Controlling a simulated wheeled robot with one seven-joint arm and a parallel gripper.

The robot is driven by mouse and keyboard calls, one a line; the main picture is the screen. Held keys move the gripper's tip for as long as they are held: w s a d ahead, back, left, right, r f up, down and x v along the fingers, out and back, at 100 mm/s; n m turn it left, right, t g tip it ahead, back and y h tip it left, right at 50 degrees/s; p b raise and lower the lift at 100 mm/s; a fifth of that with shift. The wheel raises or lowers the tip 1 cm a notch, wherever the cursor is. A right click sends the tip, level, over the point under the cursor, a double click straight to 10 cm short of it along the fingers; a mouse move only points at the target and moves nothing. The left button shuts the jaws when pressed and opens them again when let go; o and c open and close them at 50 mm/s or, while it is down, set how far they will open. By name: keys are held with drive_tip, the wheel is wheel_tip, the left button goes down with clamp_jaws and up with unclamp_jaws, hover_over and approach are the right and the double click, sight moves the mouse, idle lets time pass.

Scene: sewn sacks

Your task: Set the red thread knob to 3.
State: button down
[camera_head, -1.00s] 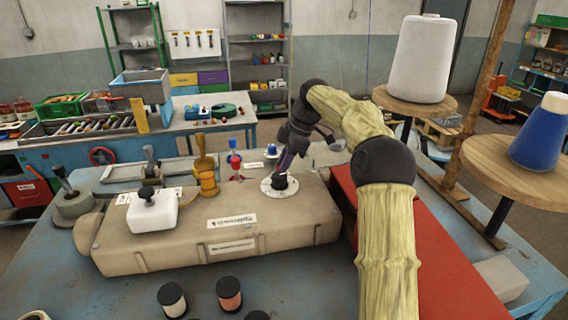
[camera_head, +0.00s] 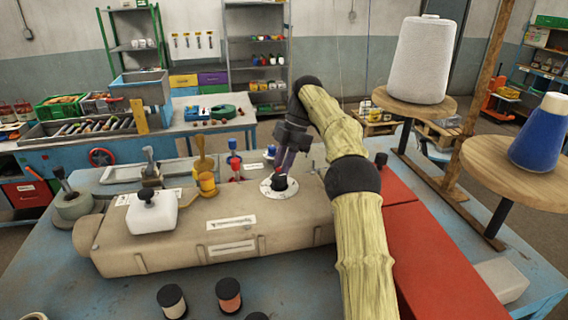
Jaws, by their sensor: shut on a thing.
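A dark knob (camera_head: 279,182) stands on a round white dial plate (camera_head: 266,191) on the right part of the beige machine body (camera_head: 180,245). My gripper (camera_head: 283,172) comes down from above and is shut on this dark knob. Its fingers hide part of the knob, and the dial's marks are too small to read. A small red post-like part (camera_head: 235,168) stands left of the dial, apart from my gripper. A blue-topped part (camera_head: 232,146) is just behind it.
A white block with a black knob (camera_head: 151,212) sits on the machine's left part. A yellow part (camera_head: 206,182) stands near the middle. Dark-capped spools (camera_head: 229,295) stand in front. A red surface (camera_head: 430,250) lies right of my arm.

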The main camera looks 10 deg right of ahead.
drive_tip(key=c, duration=1.2)
unclamp_jaws()
drive_tip(key=shift+c, duration=0.2)
drive_tip(key=shift+m, duration=0.3)
